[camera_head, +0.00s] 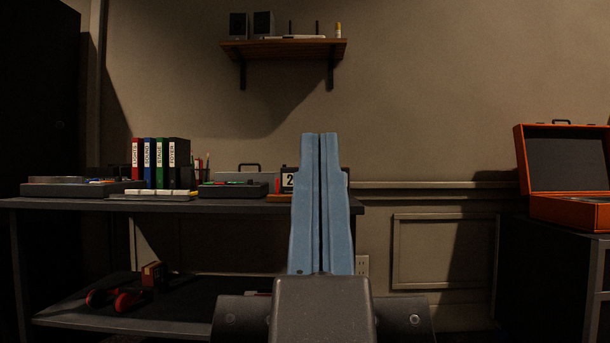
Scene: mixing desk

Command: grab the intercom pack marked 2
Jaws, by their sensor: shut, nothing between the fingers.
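A small dark box with a white label reading "2" (287,181) stands on the desk top, just left of my gripper's fingers. It looks like the intercom pack marked 2, and its right part is hidden behind the fingers. My gripper (321,136) points up in the middle of the view, in front of the desk's right end. Its two blue fingers are closed together, with nothing between them.
The dark desk (60,203) holds several labelled binders (155,160), a grey case (245,178) and flat gear. Red headphones (120,300) lie on its lower shelf. A wall shelf (290,48) hangs above. An open orange case (570,211) stands at right.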

